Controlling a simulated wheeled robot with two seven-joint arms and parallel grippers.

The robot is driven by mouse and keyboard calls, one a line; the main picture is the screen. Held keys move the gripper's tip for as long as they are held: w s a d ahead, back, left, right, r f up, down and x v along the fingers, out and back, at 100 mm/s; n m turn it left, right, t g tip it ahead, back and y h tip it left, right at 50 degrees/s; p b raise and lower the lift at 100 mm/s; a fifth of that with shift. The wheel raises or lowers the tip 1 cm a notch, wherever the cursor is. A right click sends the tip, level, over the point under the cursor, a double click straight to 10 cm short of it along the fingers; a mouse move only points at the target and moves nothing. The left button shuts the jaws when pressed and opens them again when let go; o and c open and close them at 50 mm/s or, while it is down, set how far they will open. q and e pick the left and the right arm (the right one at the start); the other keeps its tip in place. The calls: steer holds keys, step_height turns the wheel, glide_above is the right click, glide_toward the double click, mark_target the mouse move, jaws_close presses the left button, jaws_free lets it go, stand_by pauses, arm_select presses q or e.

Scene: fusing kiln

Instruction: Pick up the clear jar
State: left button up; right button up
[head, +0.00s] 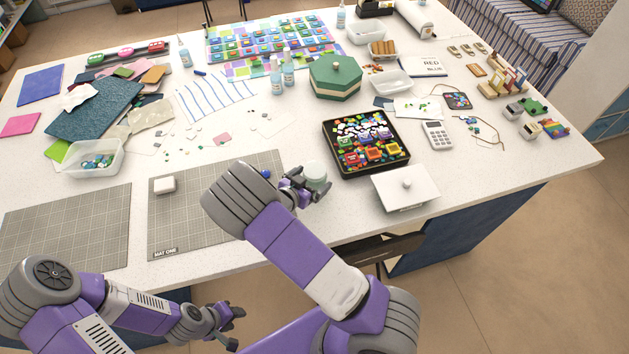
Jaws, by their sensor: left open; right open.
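A small pale, see-through jar (316,174) stands near the front of the white table, between the grey mat and the black tray. My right gripper (305,190) is open right at the jar's left and front side, with its fingers close to it. I cannot tell whether the fingers touch the jar, and its lower part is partly hidden by them. My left gripper (229,323) is open and empty, low in front of the table's front edge, away from the jar.
A black tray (400,165) of colourful pieces stands just right of the jar. A white lidded box (405,190) is at the front edge. A grey mat (195,215) with a white block (164,184) lies left. A green octagonal box (335,78) stands behind.

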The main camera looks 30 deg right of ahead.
steer(key=shift+x, duration=1.1)
steer(key=c, duration=1.1)
steer(key=shift+r, duration=0.1)
